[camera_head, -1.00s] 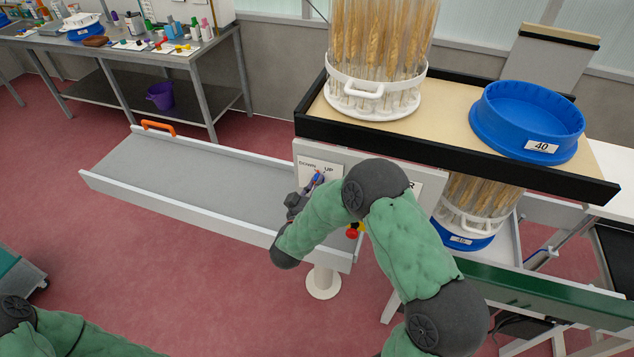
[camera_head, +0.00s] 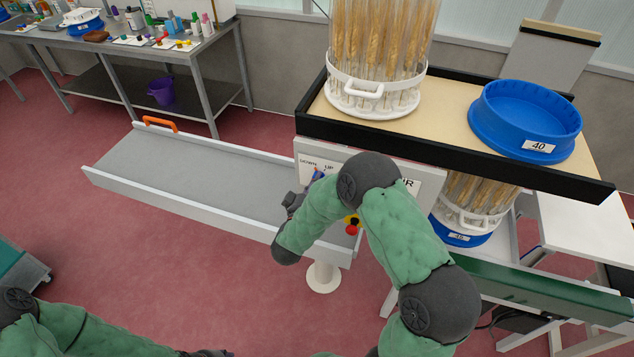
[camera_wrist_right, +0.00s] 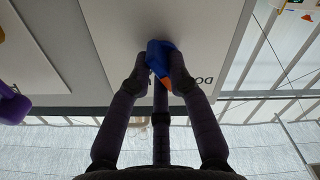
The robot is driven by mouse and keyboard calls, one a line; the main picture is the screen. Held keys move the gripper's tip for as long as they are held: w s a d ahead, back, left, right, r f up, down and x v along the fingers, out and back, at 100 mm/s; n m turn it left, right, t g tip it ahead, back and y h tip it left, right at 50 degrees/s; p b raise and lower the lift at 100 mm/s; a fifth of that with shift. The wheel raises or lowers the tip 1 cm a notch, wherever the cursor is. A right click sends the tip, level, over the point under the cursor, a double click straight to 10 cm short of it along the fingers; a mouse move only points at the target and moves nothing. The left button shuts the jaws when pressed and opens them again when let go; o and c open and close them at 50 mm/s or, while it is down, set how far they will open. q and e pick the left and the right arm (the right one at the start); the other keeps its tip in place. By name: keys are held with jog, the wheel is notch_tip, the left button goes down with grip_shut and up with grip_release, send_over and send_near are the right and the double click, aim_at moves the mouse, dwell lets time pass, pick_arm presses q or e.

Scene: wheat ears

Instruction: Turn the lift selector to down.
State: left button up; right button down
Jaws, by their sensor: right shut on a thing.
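The lift selector is a blue knob (camera_head: 317,174) with an orange mark, on a white panel (camera_head: 428,171) lettered DOWN on the left and UP on the right. My right gripper (camera_head: 303,192) reaches it from the front, partly hidden by my wrist. The orange mark shows between the fingertips, toward the lettering, which appears upside down. Its exact setting is hard to tell. My left arm shows at the bottom left; its gripper is outside the frame.
A grey sloping tray (camera_head: 190,180) with an orange handle (camera_head: 160,124) extends left of the panel. Above it, a black-edged shelf (camera_head: 450,165) holds a wheat-ear carrier (camera_head: 375,90) and a blue basin (camera_head: 527,115). Red and yellow knobs (camera_head: 352,225) show below my wrist.

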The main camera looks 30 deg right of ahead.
jog(key=c, duration=1.1)
grip_release()
jog(key=shift+c, duration=0.2)
jog(key=v, duration=1.2)
